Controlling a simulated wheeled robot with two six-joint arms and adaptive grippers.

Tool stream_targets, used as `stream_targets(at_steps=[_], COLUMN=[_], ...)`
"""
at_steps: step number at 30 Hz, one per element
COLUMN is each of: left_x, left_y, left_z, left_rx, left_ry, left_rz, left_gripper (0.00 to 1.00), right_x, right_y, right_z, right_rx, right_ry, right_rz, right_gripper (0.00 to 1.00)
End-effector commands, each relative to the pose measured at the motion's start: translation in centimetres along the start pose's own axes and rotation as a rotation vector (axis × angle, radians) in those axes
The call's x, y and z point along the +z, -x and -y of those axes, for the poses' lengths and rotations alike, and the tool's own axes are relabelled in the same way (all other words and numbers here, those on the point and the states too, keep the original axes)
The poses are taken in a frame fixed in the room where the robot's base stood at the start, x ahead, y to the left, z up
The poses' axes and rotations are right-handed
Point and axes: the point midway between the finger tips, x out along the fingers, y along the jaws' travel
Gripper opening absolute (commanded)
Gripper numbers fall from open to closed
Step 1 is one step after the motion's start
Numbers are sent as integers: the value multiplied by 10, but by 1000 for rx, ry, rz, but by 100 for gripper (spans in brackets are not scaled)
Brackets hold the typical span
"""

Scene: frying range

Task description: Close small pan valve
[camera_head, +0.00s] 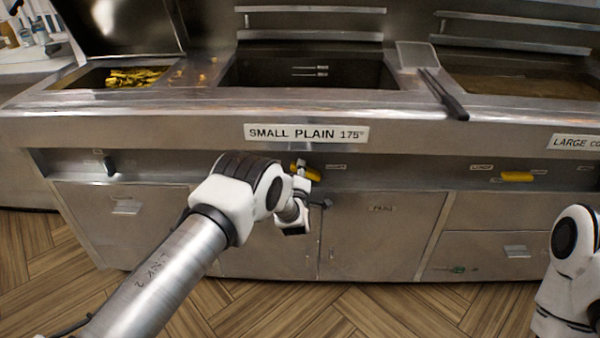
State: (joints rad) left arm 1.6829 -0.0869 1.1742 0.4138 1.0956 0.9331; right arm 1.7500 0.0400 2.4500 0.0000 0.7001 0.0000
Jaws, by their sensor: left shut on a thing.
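The small pan valve has a yellow handle (305,171) on the front panel below the "SMALL PLAIN 175°" label (306,133). The handle slopes slightly down to the right and is partly covered by my left wrist. My left gripper (318,202) is at the valve, just below and in front of the yellow handle, and is shut on it; its fingertips are small and partly hidden. My right arm shows at the lower right edge, but its gripper is out of view.
Another yellow handle (517,176) lies level on the panel at right. The small pan (310,72) is above, with a black-handled scoop (445,95) on the counter beside it. Chips (135,77) lie in the left bay. Cabinet doors (375,235) are below; the wooden floor (330,310) is clear.

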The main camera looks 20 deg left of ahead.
Motion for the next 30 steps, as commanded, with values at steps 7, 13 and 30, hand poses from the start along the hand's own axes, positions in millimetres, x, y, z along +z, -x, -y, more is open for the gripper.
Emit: stream_targets(at_steps=[7, 13, 30], left_x=[1, 1, 2], left_y=[0, 0, 0], left_z=[7, 10, 12], left_rx=[0, 1, -1], left_ry=[217, 350, 468], left_rz=[-2, -2, -3], left_gripper=[0, 0, 0], right_x=[0, 0, 0], right_y=[-13, -19, -23], right_z=[0, 0, 0], right_rx=[0, 0, 0], right_ry=[0, 0, 0], right_rz=[0, 0, 0], right_gripper=[40, 40, 40])
